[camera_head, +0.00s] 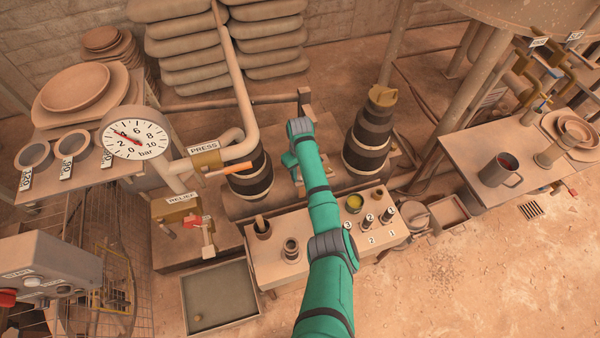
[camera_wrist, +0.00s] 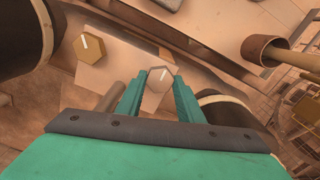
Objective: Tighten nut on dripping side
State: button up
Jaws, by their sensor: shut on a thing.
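In the wrist view, my gripper (camera_wrist: 160,82) is shut on a grey hexagonal nut (camera_wrist: 161,76) with a white line on its face. The teal fingers are on either side of this nut. A second, brass-coloured hexagonal nut (camera_wrist: 88,47), also with a white line, sits apart to the upper left, clear of the fingers. In the head view, my gripper (camera_head: 291,161) is between the two dark banded cylinders, partly hidden by my arm. The nuts cannot be made out there. I cannot see any drip in either view.
Dark cylinders stand left (camera_head: 250,176) and right (camera_head: 367,145) of my gripper. A bench (camera_head: 280,225) with small pots and numbered parts lies beneath my arm. A shallow tray (camera_head: 219,294) stands front left.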

jog(key=shift+m, duration=0.4)
jog(key=o, duration=1.1)
jog(key=shift+c, duration=0.2)
jog(key=shift+r, duration=0.1)
notch_tip(320, 180, up, 11)
jog(key=shift+f, duration=0.2)
